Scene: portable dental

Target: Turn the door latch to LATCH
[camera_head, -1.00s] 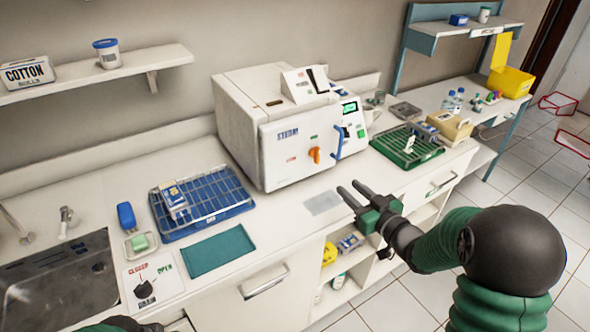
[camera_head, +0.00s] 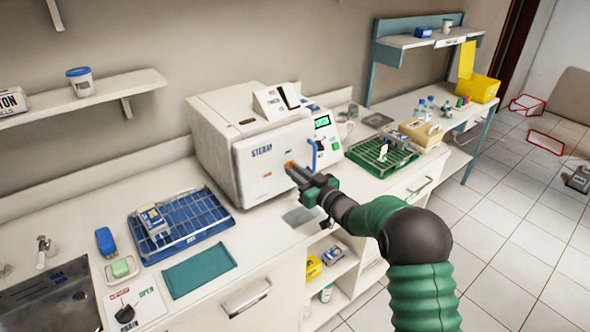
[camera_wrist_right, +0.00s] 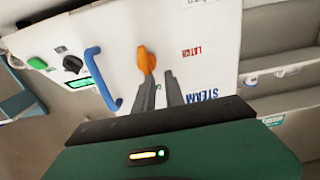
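The white steam sterilizer (camera_head: 225,140) stands on the counter with its door facing me. Its orange door latch (camera_wrist_right: 147,62) shows clearly in the wrist view, and the red LATCH label (camera_wrist_right: 192,52) is beside it. In the head view the latch (camera_head: 289,165) is mostly hidden by my right gripper (camera_head: 291,171). In the wrist view my right gripper (camera_wrist_right: 157,76) has a visible gap between its fingers. The fingertips are right at the latch; I cannot tell whether they touch it. My left gripper is out of view.
The blue door handle (camera_head: 313,154) is close beside the latch. A blue wire-rack tray (camera_head: 215,226), a teal mat (camera_head: 200,270) and a green rack (camera_head: 383,158) lie on the counter. Open floor (camera_head: 500,220) lies to the right.

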